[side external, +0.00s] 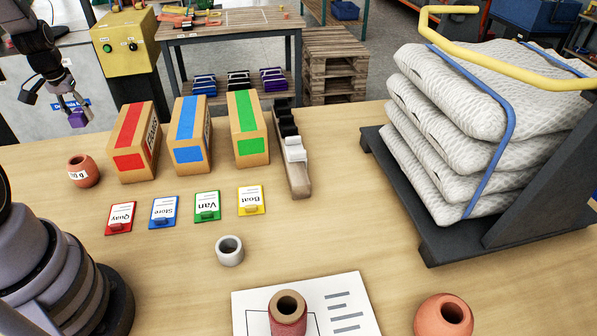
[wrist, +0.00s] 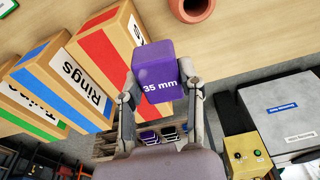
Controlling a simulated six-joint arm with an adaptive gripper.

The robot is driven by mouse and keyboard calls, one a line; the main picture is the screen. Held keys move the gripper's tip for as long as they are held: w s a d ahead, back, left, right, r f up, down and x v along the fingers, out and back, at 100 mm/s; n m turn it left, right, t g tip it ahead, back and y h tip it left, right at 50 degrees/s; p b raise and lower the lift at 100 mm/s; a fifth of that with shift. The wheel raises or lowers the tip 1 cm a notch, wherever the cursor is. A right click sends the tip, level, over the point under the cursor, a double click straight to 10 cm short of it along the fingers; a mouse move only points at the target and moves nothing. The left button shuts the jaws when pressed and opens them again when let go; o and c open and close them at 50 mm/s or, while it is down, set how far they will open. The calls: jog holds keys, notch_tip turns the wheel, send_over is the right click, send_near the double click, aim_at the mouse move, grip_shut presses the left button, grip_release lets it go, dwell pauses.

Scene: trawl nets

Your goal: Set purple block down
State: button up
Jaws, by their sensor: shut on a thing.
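The purple block (wrist: 154,60) is marked "35 mm" in the wrist view. My gripper (wrist: 161,88) is shut on it, with one finger on each side. In the side external view my gripper (side external: 73,104) hangs at the upper left, pointing down. The purple block (side external: 77,119) is at its tips, in the air and apart from the other things. It shows against the grey area past the table's back left edge. Its height over the surface below is hard to tell.
Boxes with red (side external: 138,143), blue (side external: 190,136) and green (side external: 246,129) stripes stand right of my gripper. A terracotta pot (side external: 83,171) stands left of them. Coloured cards (side external: 164,212) lie in front. A yellow control box (side external: 122,45) stands behind the table.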

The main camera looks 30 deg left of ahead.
jog(key=w+d+m+h, duration=0.1)
jog(key=w+d+m, duration=0.4)
jog(key=d, duration=0.8)
jog(key=w+d+m, duration=0.4)
jog(key=w+d, duration=0.4)
jog(key=d, duration=0.5)
jog(key=s+d+m+h, duration=0.1)
jog(key=s+d+m, duration=0.25)
jog(key=d, duration=0.85)
jog(key=s+d+m, duration=0.3)
jog(key=d+m, duration=0.2)
jog(key=d, duration=0.8)
send_over(332, 231)
jog(key=s, duration=0.1)
jog(key=shift+n, duration=0.25)
jog(key=f, duration=1.4)
jog(key=shift+a+f, duration=0.15)
jog(key=shift+a, duration=0.1)
jog(key=shift+w+d+f, duration=0.2)
jog(key=shift+w+f, duration=0.1)
jog(key=shift+f, duration=1.6)
